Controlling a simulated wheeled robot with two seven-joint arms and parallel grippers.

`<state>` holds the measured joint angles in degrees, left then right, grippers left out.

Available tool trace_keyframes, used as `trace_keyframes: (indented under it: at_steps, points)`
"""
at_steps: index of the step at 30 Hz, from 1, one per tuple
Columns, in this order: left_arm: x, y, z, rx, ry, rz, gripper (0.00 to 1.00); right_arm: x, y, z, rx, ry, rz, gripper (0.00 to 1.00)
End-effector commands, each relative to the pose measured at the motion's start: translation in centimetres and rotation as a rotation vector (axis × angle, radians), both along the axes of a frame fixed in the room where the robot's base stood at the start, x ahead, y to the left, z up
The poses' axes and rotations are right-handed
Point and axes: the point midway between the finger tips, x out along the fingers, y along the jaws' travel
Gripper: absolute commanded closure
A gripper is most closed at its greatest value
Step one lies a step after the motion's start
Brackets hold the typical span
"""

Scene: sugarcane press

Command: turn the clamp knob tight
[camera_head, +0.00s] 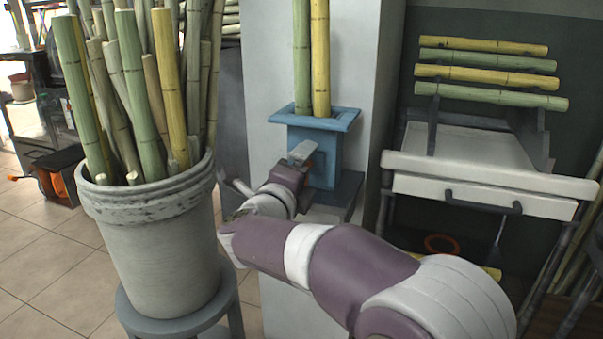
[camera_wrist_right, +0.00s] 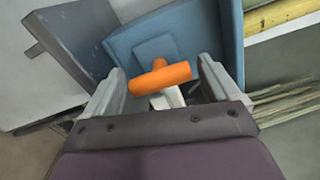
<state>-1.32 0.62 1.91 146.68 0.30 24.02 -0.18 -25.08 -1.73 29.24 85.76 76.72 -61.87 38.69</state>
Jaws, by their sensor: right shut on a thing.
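The orange clamp knob (camera_wrist_right: 160,78), a T-shaped bar on a pale stem, sits on the front of the blue press (camera_wrist_right: 130,48). In the wrist view it lies between the two grey fingers of my right gripper (camera_wrist_right: 160,84), which is shut on it. The knob's bar is slightly tilted. In the head view my right gripper (camera_head: 301,155) is at the front of the blue press (camera_head: 328,150) and largely hides the knob. A green cane (camera_head: 302,55) and a yellow cane (camera_head: 320,55) stand upright in the press top. My left gripper is not in view.
A grey bucket (camera_head: 160,245) full of canes stands on a stool (camera_head: 180,318) at the left. At the right, a rack holds several canes (camera_head: 485,75) above a white drawer unit (camera_head: 480,190). A grey ledge (camera_head: 340,195) lies under the press.

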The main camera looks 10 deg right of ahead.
Motion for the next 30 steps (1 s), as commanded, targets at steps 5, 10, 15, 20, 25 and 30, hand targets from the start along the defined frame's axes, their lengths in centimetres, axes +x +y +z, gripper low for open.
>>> trace_keyframes:
  at_steps: [5, 10, 15, 20, 25, 30]
  points:
    - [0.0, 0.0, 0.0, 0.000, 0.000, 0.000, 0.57, 0.0, 0.0, -0.1, 0.003, 0.001, 0.000, 0.00]
    - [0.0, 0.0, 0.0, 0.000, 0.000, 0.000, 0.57, 0.0, 0.0, -0.1, 0.001, 0.000, 0.000, 0.00]
    - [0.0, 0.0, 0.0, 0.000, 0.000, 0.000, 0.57, 0.0, 0.0, 0.0, 0.001, -0.001, 0.000, 0.00]
    - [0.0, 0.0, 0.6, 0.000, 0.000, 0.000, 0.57, 0.0, 0.0, 0.3, -0.021, 0.014, -0.001, 0.00]
    - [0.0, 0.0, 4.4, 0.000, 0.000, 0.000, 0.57, 0.0, 0.0, 1.3, -0.227, 0.156, -0.001, 0.00]
    - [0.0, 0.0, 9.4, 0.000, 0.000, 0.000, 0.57, 0.0, -0.1, 1.6, -0.631, 0.430, 0.000, 0.00]
